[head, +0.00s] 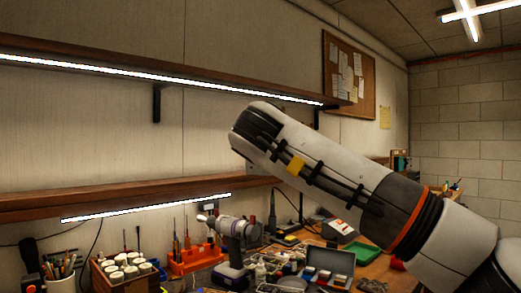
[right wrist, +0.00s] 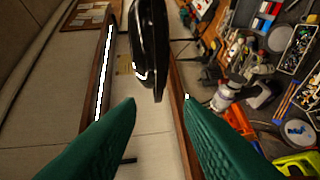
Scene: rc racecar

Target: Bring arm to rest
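My right arm (head: 330,180) comes in from the lower right of the head view and reaches up and left in front of the workbench and shelves. Its gripper cannot be made out there. My left arm and gripper are in neither view.
Two wooden shelves (head: 130,194) with light strips run along the wall. The cluttered bench below holds a drill (head: 236,232), a wooden box of white-capped jars (head: 122,269), an orange tool rack (head: 193,259) and a cup of pencils (head: 61,279). A cork board (head: 348,78) hangs behind.

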